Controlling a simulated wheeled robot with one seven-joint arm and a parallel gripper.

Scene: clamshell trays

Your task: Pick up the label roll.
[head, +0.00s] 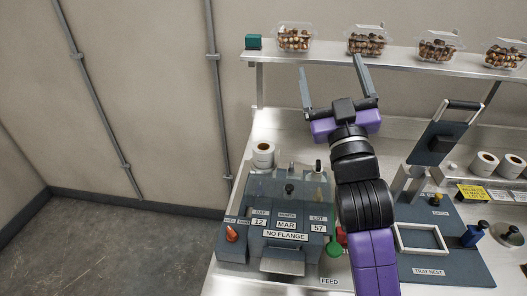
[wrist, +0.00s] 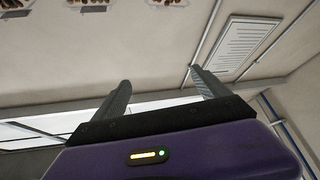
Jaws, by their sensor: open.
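A white label roll (head: 263,154) with a dark core stands at the back left of the dark label machine (head: 285,235). Two more white label rolls, one (head: 484,163) beside the other (head: 511,167), rest at the right of the bench. My gripper (head: 330,65) is open and empty, raised in front of the shelf, above and to the right of the roll by the machine. In the wrist view, its two spread fingers (wrist: 160,77) have nothing between them. No label roll shows in the wrist view.
A metal shelf (head: 400,54) holds several clear clamshells of food and a green block (head: 253,41). At the right is a tray press (head: 434,134) with its lever raised, above a tray nest (head: 420,238). My arm hides part of the bench's middle.

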